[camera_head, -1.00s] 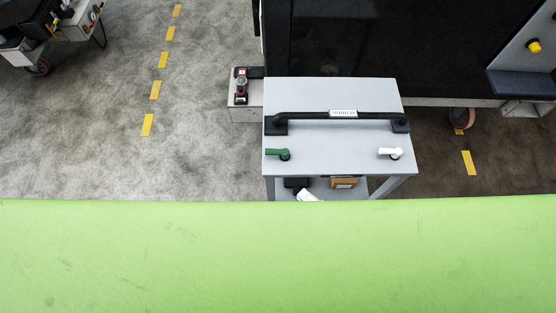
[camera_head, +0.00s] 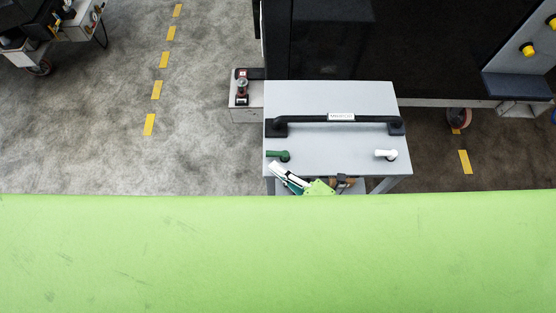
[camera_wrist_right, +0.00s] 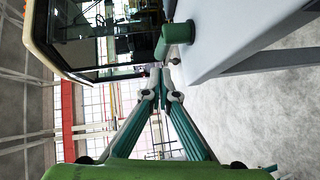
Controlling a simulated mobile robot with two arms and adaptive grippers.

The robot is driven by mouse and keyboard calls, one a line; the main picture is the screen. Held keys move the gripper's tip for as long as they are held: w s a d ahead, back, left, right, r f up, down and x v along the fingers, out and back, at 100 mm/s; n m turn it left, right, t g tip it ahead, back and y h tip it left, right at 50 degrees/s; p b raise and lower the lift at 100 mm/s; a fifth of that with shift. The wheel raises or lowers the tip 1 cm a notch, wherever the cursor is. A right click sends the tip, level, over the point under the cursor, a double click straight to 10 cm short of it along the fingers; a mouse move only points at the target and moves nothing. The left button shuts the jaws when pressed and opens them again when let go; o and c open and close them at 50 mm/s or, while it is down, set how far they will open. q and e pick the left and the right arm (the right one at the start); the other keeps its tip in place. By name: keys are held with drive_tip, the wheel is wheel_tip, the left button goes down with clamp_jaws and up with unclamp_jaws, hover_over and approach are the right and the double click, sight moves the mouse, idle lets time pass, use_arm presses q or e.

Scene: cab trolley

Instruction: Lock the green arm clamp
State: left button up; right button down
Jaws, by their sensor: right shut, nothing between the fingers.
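The green arm clamp (camera_head: 278,155) sits at the front left of the grey trolley top (camera_head: 335,160), its handle pointing left. In the right wrist view the green clamp (camera_wrist_right: 175,38) shows large at the trolley edge, just beyond and a little right of my fingertips. My right gripper (camera_head: 274,168) is at the trolley's front edge, just below the clamp in the head view. In the wrist view its fingers (camera_wrist_right: 160,80) meet at the tips, with nothing between them. I cannot tell whether they touch the clamp. My left gripper is not in view.
A white arm clamp (camera_head: 387,155) sits at the front right of the trolley top. A black handle bar (camera_head: 340,119) runs across behind both clamps. A dark cab (camera_head: 390,50) stands behind the trolley. A large green surface fills the bottom of the head view.

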sight(276, 155)
drive_tip(key=shift+w+f, duration=0.2)
drive_tip(key=shift+w, duration=0.75)
drive_tip(key=shift+a+m+t+h, duration=0.2)
drive_tip(key=shift+m+t+h, duration=0.4)
